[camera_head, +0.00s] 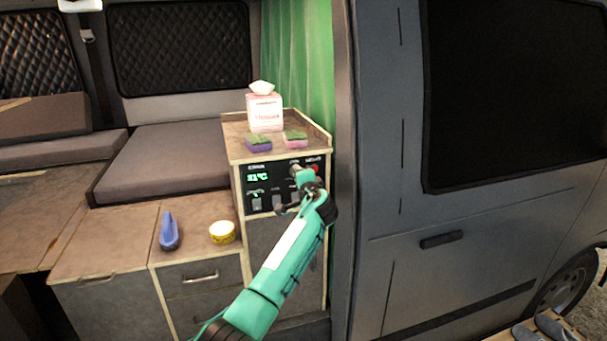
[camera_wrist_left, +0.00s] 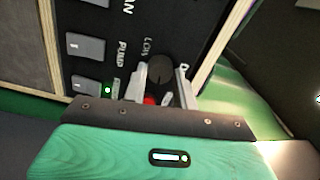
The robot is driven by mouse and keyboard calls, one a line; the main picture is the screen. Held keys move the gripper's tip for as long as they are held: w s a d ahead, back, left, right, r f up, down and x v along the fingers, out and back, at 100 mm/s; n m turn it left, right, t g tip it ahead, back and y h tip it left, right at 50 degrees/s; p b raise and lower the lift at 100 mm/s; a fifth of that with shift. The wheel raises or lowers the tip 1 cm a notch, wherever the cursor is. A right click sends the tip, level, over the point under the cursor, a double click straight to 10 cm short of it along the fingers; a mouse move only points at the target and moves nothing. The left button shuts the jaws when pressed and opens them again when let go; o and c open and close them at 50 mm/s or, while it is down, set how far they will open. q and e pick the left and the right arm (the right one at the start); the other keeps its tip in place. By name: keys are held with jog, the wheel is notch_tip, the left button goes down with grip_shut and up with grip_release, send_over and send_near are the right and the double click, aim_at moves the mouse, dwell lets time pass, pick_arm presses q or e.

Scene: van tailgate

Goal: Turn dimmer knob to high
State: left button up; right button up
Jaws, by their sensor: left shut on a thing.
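The dark control panel (camera_head: 266,190) is on the front of the wooden cabinet, with a green temperature readout. The dark round dimmer knob (camera_wrist_left: 160,68) shows in the left wrist view, between the two fingers of my left gripper (camera_wrist_left: 163,85). The fingers are shut on the knob; its pointer mark and setting cannot be read. A red part (camera_wrist_left: 150,99) of the panel shows below the knob, between the fingers. In the head view my left gripper (camera_head: 304,177) is at the panel's upper right and covers the knob. My right gripper is not in view.
Grey rocker switches (camera_wrist_left: 90,47) line the panel near the fingers. A tissue box (camera_head: 265,113) and two sponges (camera_head: 258,144) stand on the cabinet top. A blue object (camera_head: 169,232) and a yellow roll (camera_head: 222,232) lie on the lower counter. The van door (camera_head: 450,240) is at right.

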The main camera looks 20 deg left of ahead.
pick_arm(q)
jog(key=m+p, duration=0.1)
jog(key=m, duration=0.1)
jog(key=m+p, duration=0.1)
jog(key=m, duration=0.1)
jog(key=shift+a+r+m, duration=0.1)
jog(key=shift+r+m, duration=0.2)
jog(key=shift+r, duration=0.15)
dwell(0.3)
jog(key=o, duration=1)
jog(key=shift+f, duration=0.25)
jog(key=b+v, duration=0.4)
jog(key=v, duration=1)
jog(key=shift+r+b, duration=0.15)
jog(key=shift+b, duration=0.25)
